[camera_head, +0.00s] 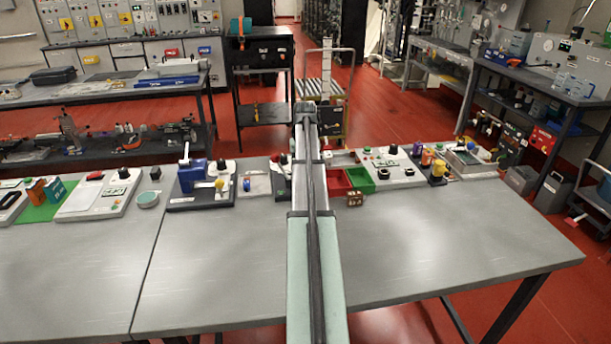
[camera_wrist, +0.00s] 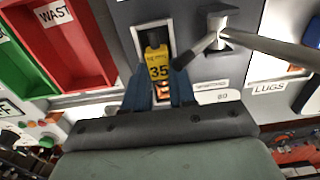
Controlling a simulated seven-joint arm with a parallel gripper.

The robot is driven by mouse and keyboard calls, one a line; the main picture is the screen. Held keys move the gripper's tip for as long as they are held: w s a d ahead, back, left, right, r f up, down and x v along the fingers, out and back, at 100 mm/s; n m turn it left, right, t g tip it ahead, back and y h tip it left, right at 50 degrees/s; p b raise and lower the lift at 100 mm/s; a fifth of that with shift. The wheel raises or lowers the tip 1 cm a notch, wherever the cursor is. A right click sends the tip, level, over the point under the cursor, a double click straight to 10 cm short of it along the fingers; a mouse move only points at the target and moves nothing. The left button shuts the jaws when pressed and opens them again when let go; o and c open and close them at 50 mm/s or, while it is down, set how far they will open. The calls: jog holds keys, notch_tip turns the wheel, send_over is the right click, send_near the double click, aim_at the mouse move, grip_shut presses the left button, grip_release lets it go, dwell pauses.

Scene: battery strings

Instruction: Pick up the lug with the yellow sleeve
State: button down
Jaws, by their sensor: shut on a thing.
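The lug with the yellow sleeve (camera_wrist: 157,58) shows in the wrist view, between my fingers. The sleeve is marked 35, its far end is dark, and an orange part shows at its near end. It lies over a white-framed slot (camera_wrist: 138,42); I cannot tell whether it is clear of it. My gripper (camera_wrist: 159,75), with blue fingers, is shut on it, one finger on each side. In the head view my own arm hides the gripper and the lug.
In the wrist view, a grey lever with a metal post (camera_wrist: 217,28) stands close right of the slot. A LUGS label (camera_wrist: 268,87) is further right. A red bin (camera_wrist: 85,62) and a green bin (camera_wrist: 22,72) lie left. The bench front (camera_head: 420,245) is clear.

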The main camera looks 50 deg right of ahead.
jog(key=shift+r, duration=0.15)
jog(key=shift+r, duration=2.35)
